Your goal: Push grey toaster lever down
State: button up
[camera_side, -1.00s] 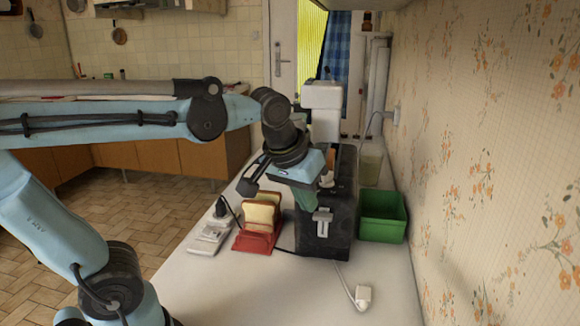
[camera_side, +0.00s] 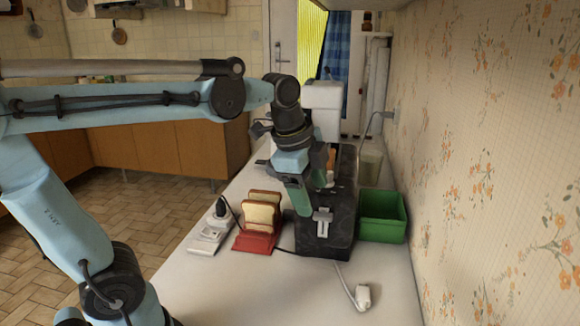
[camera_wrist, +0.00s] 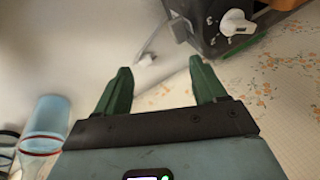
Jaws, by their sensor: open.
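The toaster (camera_side: 338,238) is a dark box on the counter in the side view, with a light grey lever (camera_side: 322,220) on its near end. In the wrist view the toaster (camera_wrist: 210,35) shows at the upper right, cut off by the edge, with a pale lever or knob (camera_wrist: 238,22) on its face. My gripper (camera_side: 302,212) points down beside the upper left of the toaster's near end, close to the lever; contact cannot be told. In the wrist view my gripper (camera_wrist: 160,68) has two green fingers spread apart with nothing between them. Part of the toaster's top is hidden behind my gripper.
A red rack (camera_side: 254,243) with bread slices (camera_side: 260,213) stands left of the toaster. A white power strip (camera_side: 210,237) with a black plug lies farther left. A green bin (camera_side: 383,220) is right of the toaster by the wall. A white plug (camera_side: 362,296) lies on the otherwise clear front counter.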

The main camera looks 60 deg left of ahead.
aim_at(323, 215)
jog(key=w+a+r+m+g, duration=0.35)
jog(key=w+r+m, duration=0.2)
jog(key=m, duration=0.95)
jog(key=f, duration=1.2)
jog(key=shift+w+d+f, duration=0.15)
jog(key=shift+d+f, duration=0.2)
jog(key=shift+f, duration=0.05)
